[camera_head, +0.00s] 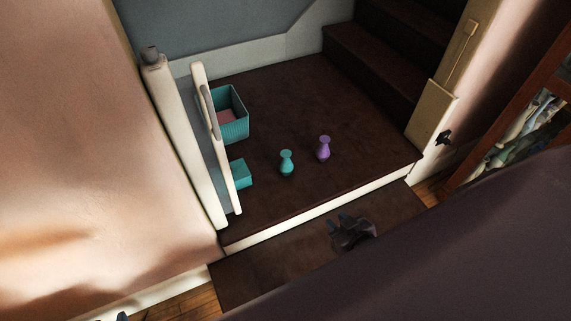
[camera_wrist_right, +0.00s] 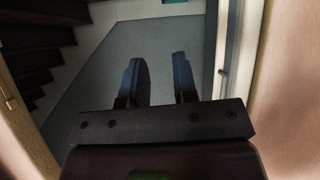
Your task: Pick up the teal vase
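The teal vase (camera_head: 286,163) stands upright on the dark brown landing in the head view. A purple vase (camera_head: 323,148) of similar shape stands close to its right and a little farther back. My right gripper (camera_head: 344,220) is over the lower step, nearer than the vase and to its right, apart from it. In the right wrist view my right gripper (camera_wrist_right: 158,60) has its two fingers apart with nothing between them. A small dark tip at the bottom left of the head view may be my left gripper (camera_head: 122,316); its fingers cannot be made out.
A teal open box (camera_head: 231,128) and a smaller teal block (camera_head: 240,173) sit left of the vases, beside a white gate (camera_head: 226,185). Dark stairs (camera_head: 375,60) rise at the back right. A pale step edge (camera_head: 320,208) runs between my right gripper and the vases.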

